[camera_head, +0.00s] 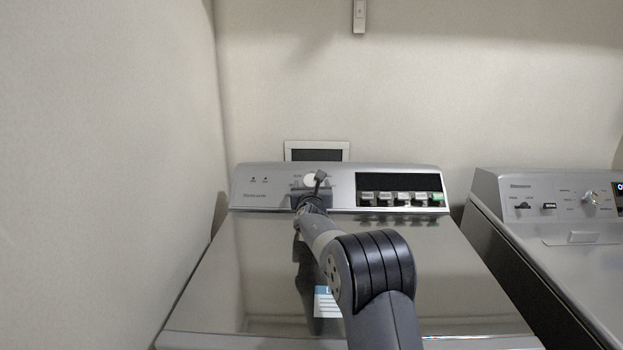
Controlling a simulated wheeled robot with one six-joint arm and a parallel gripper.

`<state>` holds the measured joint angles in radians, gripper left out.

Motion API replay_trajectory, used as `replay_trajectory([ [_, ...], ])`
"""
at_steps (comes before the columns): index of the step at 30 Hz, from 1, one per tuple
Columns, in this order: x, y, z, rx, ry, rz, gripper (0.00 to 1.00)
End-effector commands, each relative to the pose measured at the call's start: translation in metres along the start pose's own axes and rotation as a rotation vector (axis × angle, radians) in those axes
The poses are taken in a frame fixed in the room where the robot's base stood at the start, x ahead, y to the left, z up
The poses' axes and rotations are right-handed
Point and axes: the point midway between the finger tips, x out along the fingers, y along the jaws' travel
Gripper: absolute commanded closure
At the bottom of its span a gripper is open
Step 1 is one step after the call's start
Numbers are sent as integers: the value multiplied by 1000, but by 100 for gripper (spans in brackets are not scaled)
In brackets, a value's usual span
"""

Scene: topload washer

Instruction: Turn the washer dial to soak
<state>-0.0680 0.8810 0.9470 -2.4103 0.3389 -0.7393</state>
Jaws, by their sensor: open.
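The washer (262,262) stands straight ahead with its metal lid closed. Its control panel (262,190) runs along the back edge. The round light-coloured dial (311,181) is on the panel, left of the dark display. My gripper (316,184) is open at the dial, reaching over the lid from the front. It partly covers the dial and its markings, so the dial's setting cannot be read. I cannot tell whether the fingers touch the dial.
A dark display (399,182) with several buttons (402,199) below it lies right of the dial. A second machine (590,250) stands at the right. A wall (105,170) is close on the left. A framed panel (317,151) is behind the washer.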

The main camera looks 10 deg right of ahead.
Motion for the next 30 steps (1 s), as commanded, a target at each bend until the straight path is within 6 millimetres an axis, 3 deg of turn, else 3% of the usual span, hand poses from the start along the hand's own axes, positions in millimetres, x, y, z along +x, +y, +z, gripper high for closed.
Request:
replay_trajectory([
  [9,29,0,1,0,0,-1,30],
  [21,33,0,0,1,-1,-1,30],
  [30,33,0,0,1,-1,-1,54],
])
